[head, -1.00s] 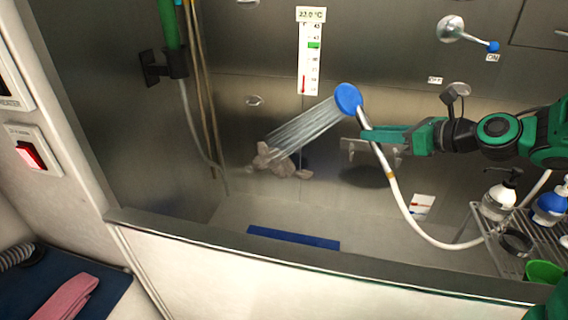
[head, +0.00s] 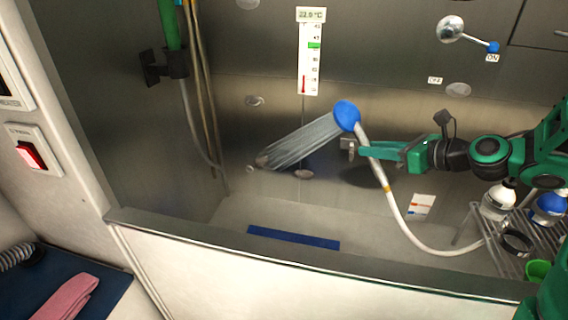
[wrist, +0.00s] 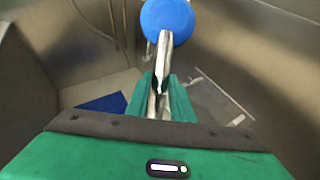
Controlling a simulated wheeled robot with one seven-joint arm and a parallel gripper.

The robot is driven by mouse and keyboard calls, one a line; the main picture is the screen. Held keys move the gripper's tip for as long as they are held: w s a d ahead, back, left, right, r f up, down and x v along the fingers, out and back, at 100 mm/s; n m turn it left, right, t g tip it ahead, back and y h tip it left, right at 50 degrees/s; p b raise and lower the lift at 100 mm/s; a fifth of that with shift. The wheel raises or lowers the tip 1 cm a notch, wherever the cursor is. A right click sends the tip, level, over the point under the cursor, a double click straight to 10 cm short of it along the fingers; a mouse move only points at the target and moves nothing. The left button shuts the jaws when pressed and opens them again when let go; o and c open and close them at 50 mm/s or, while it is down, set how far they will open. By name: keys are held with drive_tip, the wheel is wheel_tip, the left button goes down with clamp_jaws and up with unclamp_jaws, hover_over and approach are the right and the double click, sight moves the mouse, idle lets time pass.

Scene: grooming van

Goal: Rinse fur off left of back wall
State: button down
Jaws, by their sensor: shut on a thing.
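My gripper (head: 372,151) is shut on the handle of a shower head (head: 347,115) with a blue face, in the middle of the head view. The shower head also shows at the top of the wrist view (wrist: 167,20), above my green fingers (wrist: 160,98). Water sprays from it down and to the left onto the steel back wall (head: 270,115). A small brownish patch of fur (head: 262,161) shows at the spray's end. Another small brownish patch (head: 303,174) lies just right of it. The spray partly covers the wall there.
A thermometer strip (head: 310,58) on the wall reads about 22 °C. A wire rack (head: 512,252) with bottles stands at the right. The tub's front rim (head: 300,262) crosses below. A blue strip (head: 293,238) lies in the tub. A white hose (head: 398,215) hangs from the handle.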

sight(363, 140)
drive_tip(key=shift+s+d, duration=0.1)
drive_tip(key=shift+d, duration=0.4)
drive_tip(key=shift+a, duration=0.15)
drive_tip(key=shift+a, duration=0.45)
drive_tip(key=shift+d, duration=0.2)
drive_tip(key=shift+d, duration=0.4)
drive_tip(key=shift+a, duration=0.1)
drive_tip(key=shift+s+a+r+n+h, duration=0.1)
drive_tip(key=shift+a+r+n+h, duration=0.15)
drive_tip(key=shift+a+r+h, duration=0.35)
drive_tip(key=shift+w+a+r+n+h, duration=0.1)
drive_tip(key=shift+a+r+n+h, duration=0.15)
drive_tip(key=shift+a+h, duration=0.6)
drive_tip(key=shift+s+a+r+n+h, duration=0.1)
drive_tip(key=shift+a+r+n+h, duration=0.1)
drive_tip(key=shift+a+r+h, duration=0.4)
drive_tip(key=shift+f, duration=2.85)
